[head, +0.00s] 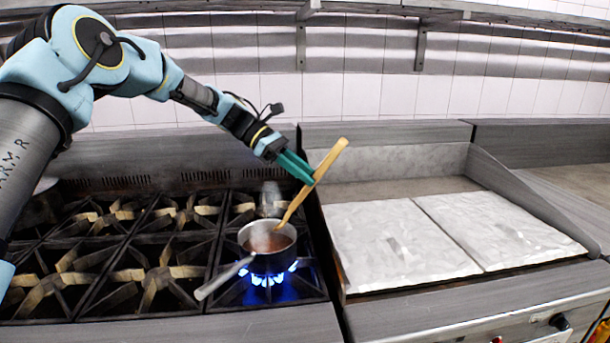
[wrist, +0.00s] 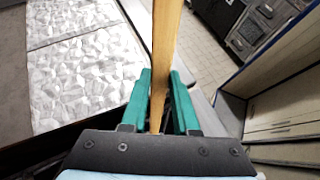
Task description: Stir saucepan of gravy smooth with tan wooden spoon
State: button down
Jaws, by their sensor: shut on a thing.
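My gripper (head: 300,168) is shut on the tan wooden spoon (head: 325,163), holding it by the handle. The spoon slants, with its upper end up to the right and its lower end inside the saucepan (head: 260,262). Brown gravy (head: 268,242) shows in the pan; the spoon's tip is hidden in it. The pan sits on a lit burner with blue flames (head: 268,278), its handle (head: 222,282) pointing to the front left. In the wrist view, the spoon handle (wrist: 165,50) runs between the green fingers of my gripper (wrist: 160,85).
Several unlit burner grates (head: 155,277) lie left of the pan. A griddle with two pale, shiny slabs (head: 400,245) lies to the right. A clear object (head: 270,197) stands behind the pan. A shelf (head: 450,14) runs along the tiled wall above.

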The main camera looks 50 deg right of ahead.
jog(key=shift+r, duration=0.15)
jog(key=shift+r, duration=1.85)
